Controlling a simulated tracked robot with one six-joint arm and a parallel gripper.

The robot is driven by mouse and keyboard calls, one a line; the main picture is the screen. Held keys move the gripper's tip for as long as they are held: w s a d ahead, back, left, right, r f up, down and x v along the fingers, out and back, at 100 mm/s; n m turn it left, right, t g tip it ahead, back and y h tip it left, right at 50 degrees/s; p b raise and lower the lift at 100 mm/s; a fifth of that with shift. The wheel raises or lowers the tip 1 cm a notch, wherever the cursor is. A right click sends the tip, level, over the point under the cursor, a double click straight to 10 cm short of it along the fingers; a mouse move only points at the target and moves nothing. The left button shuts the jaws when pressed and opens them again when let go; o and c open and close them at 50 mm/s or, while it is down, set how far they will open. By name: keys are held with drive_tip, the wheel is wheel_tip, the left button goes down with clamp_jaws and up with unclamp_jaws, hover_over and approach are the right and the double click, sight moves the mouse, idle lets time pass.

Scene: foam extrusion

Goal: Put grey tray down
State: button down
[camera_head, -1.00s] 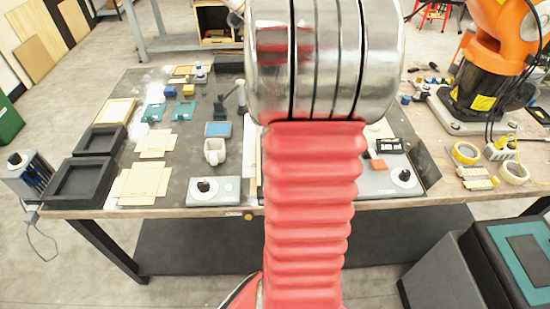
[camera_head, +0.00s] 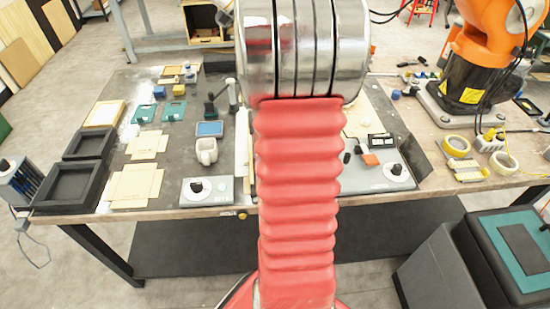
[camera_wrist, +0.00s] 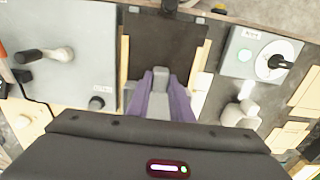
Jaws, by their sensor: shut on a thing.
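My gripper (camera_wrist: 161,88) shows in the wrist view with two purple fingers, pointing down over the table between two control boxes. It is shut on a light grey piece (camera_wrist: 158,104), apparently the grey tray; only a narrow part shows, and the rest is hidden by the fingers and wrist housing. A dark flat panel (camera_wrist: 165,40) lies beneath, with pale wooden strips on both sides. I cannot tell whether the grey piece touches it. In the head view my red sleeved arm hides the gripper and what it holds.
The left control box (camera_head: 218,192) and right control box (camera_head: 375,182) stand at the table's front edge. Black trays (camera_head: 75,184) and pale wooden sheets (camera_head: 133,188) lie at left. An orange robot arm (camera_head: 490,35) stands at right.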

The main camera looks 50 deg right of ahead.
drive_tip(key=shift+f, duration=0.1)
drive_tip(key=shift+f, duration=1.75)
drive_tip(key=c, duration=1.6)
unclamp_jaws()
drive_tip(key=shift+f, duration=0.1)
wheel_tip(320, 180, up, 12)
drive_tip(key=shift+r, duration=0.1)
